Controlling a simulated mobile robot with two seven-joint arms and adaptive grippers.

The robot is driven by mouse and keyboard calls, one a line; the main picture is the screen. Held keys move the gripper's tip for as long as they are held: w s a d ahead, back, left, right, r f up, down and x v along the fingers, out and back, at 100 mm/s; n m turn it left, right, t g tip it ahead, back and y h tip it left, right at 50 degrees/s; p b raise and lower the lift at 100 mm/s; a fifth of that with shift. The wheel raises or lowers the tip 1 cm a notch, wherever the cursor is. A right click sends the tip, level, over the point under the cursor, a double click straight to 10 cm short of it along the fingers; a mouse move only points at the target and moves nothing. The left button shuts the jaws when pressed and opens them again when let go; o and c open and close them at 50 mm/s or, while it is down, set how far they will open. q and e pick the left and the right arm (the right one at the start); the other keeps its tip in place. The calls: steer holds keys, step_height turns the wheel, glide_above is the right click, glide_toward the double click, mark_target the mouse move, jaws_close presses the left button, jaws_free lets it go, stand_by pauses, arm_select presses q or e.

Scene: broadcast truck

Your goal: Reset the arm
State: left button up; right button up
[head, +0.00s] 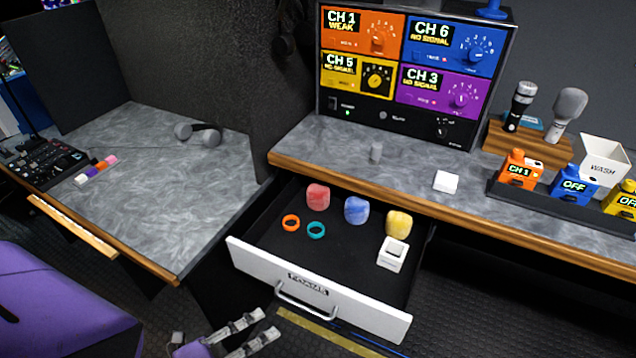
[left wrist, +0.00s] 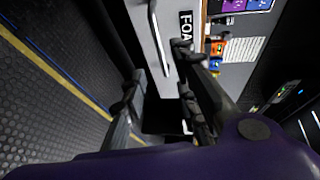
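My left gripper (head: 245,335) is at the bottom of the head view, in front of and below the open drawer (head: 318,295). Its two fingers are spread apart with nothing between them. In the left wrist view the left gripper (left wrist: 165,90) also shows open and empty, with the drawer's white front (left wrist: 172,40) and handle beyond it. The fingers look apart from the handle (head: 305,300). My right gripper is in neither view.
The open drawer holds red (head: 318,196), blue (head: 356,210) and yellow (head: 398,223) foam pieces, two rings and a white square piece (head: 392,254). The desk (head: 225,150) stands left. Microphones, coloured packs and a white box (head: 446,182) are on the right counter (head: 400,165).

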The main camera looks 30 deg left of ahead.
arm_select(q)
steer(key=shift+v, duration=1.15)
steer(key=s+a+f+n+g+y+p, duration=0.35)
steer(key=f+n+y, duration=0.35)
steer(key=n, duration=0.9)
steer(key=s+d+n+g+h+p, duration=0.1)
steer(key=s+d+n+p, duration=0.3)
steer(key=d, duration=0.6)
steer(key=shift+s+r+n+g, duration=0.35)
steer(key=shift+n+g, duration=0.35)
steer(key=shift+g, duration=0.15)
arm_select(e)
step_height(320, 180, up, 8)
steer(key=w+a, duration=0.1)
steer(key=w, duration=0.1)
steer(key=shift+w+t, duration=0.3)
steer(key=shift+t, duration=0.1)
